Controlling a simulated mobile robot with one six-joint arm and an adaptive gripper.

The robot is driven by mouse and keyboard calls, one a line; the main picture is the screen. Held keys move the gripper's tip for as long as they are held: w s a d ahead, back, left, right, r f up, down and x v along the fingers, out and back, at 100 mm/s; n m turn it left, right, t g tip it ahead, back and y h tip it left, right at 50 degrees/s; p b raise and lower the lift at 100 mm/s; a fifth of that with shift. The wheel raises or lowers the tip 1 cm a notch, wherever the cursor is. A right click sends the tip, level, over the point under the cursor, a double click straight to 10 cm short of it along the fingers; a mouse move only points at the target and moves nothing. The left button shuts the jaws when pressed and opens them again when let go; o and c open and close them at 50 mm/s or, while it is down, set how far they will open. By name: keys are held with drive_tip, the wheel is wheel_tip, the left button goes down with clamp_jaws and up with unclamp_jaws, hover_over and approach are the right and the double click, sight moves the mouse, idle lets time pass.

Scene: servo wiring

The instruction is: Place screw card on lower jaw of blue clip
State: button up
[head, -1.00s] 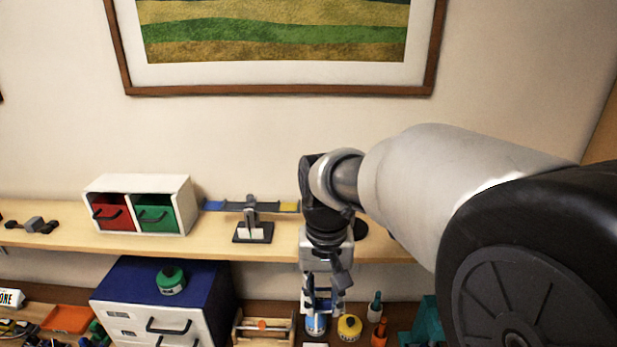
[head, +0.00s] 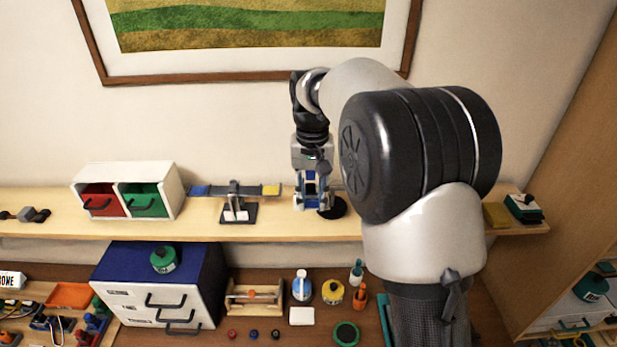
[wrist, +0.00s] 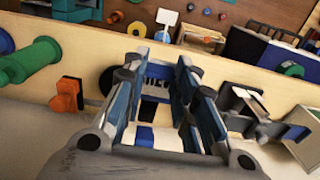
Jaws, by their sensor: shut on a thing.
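In the head view my gripper (head: 313,197) points down just over the wall shelf, right of the balance scale. In the wrist view its blue-and-grey fingers (wrist: 155,82) are shut on a blue, card-like piece with dark marks (wrist: 156,73), which looks like the screw card. A blue and white band (wrist: 160,138) shows nearer the palm; I cannot tell what it belongs to. I cannot make out the blue clip for certain. A black disc (head: 333,208) lies on the shelf just right of my gripper, partly behind it.
The shelf (head: 270,228) holds a scale (head: 234,205) and a white cabinet (head: 170,188) with red and green drawers. In the wrist view an orange piece (wrist: 66,95) stands left of my fingers. Below are a blue-topped cabinet (head: 205,262), bottles and a white card (head: 302,316).

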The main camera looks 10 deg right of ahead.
sight(311, 194)
drive_tip(key=shift+w+d, duration=0.1)
drive_tip(key=shift+w, duration=0.6)
drive_tip(key=w+p, duration=0.1)
drive_tip(key=w, duration=0.2)
drive_tip(key=shift+w+d+p, duration=0.15)
drive_tip(key=shift+d+p, duration=0.2)
drive_tip(key=shift+p, duration=0.05)
drive_tip(key=shift+f, duration=0.75)
drive_tip(key=shift+s, duration=0.2)
drive_tip(key=shift+f, duration=0.2)
drive_tip(key=o, duration=0.9)
drive_tip(key=shift+c, duration=0.2)
